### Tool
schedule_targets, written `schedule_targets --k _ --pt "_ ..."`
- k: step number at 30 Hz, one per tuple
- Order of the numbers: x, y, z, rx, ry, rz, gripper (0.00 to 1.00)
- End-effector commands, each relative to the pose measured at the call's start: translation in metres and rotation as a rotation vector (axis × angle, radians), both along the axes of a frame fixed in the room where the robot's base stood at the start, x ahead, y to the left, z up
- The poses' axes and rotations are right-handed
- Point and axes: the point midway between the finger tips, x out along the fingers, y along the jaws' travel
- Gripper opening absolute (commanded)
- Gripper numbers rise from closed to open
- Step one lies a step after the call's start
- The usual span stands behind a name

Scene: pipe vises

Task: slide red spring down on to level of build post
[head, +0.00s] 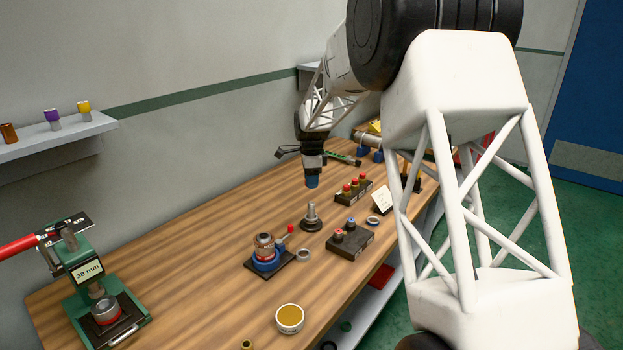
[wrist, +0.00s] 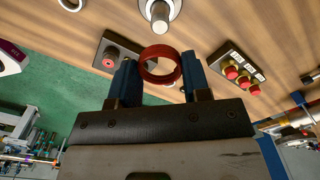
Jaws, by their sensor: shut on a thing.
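The red spring (wrist: 160,80) shows in the wrist view as a red ring between the two blue fingers of my gripper (wrist: 157,64). My gripper is shut on it, one finger on each side. The build post (wrist: 160,12) is a grey upright pin on a round base, beyond the ring in the wrist view and apart from it. In the head view the build post (head: 311,212) stands on the wooden bench, and my gripper (head: 312,182) is above it, pointing down. The spring cannot be made out in the head view.
A black block with knobs (head: 350,243) and a rack of red-topped pieces (head: 352,192) stand right of the post. A blue-based vise (head: 265,262) is at its front left. A small card (head: 381,201), a green press (head: 75,270) and a gold-topped tin (head: 289,318) stand further off.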

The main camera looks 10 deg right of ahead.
Motion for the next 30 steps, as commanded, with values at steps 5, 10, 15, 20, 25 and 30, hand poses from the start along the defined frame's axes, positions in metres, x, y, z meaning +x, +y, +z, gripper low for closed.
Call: schedule_targets --k 5,10,15,20,25,30 --pt "0.000 0.000 -0.007 0.000 0.000 0.000 0.21" --pt "0.000 0.000 -0.018 0.000 0.001 0.000 0.21" --pt "0.000 0.000 -0.030 0.000 0.001 0.000 0.21" --pt "0.000 0.000 -0.041 0.000 0.002 0.000 0.21" --pt "0.000 0.000 -0.050 0.000 0.000 0.000 0.21" --pt "0.000 0.000 -0.055 0.000 0.000 0.000 0.21"
